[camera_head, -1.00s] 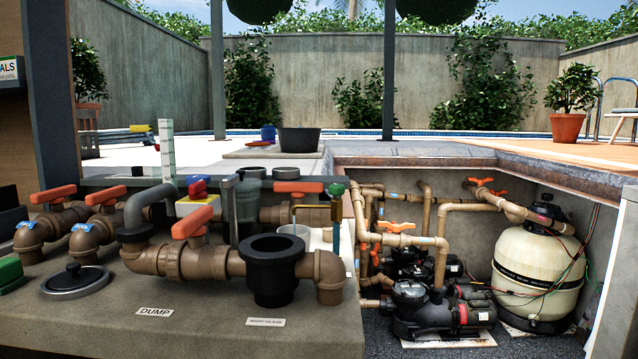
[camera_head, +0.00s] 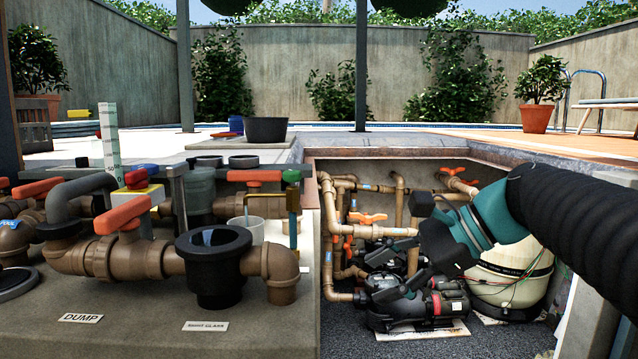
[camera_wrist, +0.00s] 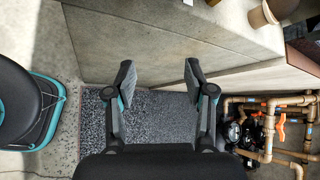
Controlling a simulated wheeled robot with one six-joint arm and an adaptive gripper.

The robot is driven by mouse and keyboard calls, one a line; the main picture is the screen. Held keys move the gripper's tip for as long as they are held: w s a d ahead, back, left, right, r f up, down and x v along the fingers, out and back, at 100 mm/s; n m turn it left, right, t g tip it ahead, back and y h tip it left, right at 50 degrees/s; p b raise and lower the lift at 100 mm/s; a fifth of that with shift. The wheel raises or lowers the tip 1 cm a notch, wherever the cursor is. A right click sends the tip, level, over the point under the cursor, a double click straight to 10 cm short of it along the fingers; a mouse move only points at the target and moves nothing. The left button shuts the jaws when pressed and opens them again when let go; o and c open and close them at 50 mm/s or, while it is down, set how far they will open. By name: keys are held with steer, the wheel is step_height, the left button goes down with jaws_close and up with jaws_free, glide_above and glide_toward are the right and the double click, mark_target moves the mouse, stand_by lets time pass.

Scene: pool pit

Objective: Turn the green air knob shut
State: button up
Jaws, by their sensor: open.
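The knob does not show in the wrist view.
A black sight-glass pot (camera_head: 213,265) and pipes with orange-handled valves (camera_head: 124,214) crowd the bench left of the knob. A clear cup (camera_head: 246,229) stands beside the brass pipe. The pit holds pumps (camera_head: 415,305), pipes and a cream filter tank (camera_head: 510,265).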

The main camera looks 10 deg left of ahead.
steer(key=w+a+r+m+g+y, duration=0.3)
steer(key=w+r+y, duration=0.2)
steer(key=w+r, duration=0.25)
steer(key=g+y+b, duration=0.1)
steer(key=g+y, duration=0.1)
steer(key=g, duration=0.1)
glide_toward(292, 171)
steer(key=b+x, duration=0.1)
steer(key=x, duration=0.9)
steer(key=shift+f+b, duration=0.2)
steer(key=shift+b, duration=0.15)
jaws_close()
